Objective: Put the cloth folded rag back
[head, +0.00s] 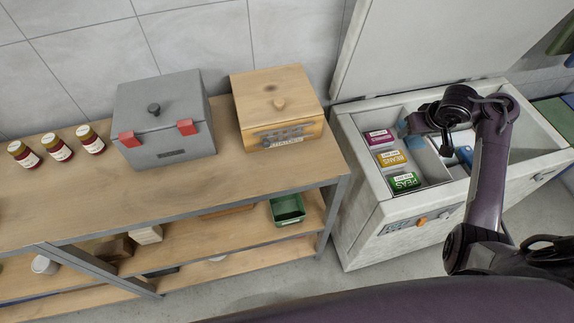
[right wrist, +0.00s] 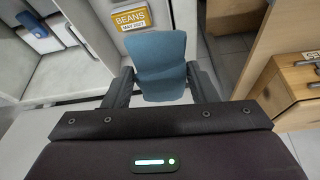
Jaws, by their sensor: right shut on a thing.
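My right gripper (head: 411,124) is over the open chest freezer (head: 365,190) at the right, above its inner compartments. In the right wrist view the gripper (right wrist: 163,85) is shut on a blue folded cloth rag (right wrist: 160,62), which sits between the two dark fingers. In the head view only a small blue part of the rag (head: 402,129) shows beside the gripper; the arm hides the rest. My left gripper is not in view.
The freezer holds purple (head: 378,138), yellow BEANS (head: 391,158) and green PEAS (head: 404,181) boxes. Left of it, a wooden bench (head: 70,205) carries a grey box (head: 165,120), a wooden box (head: 278,105) and red jars (head: 58,149). A green bin (head: 287,210) sits on its shelf.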

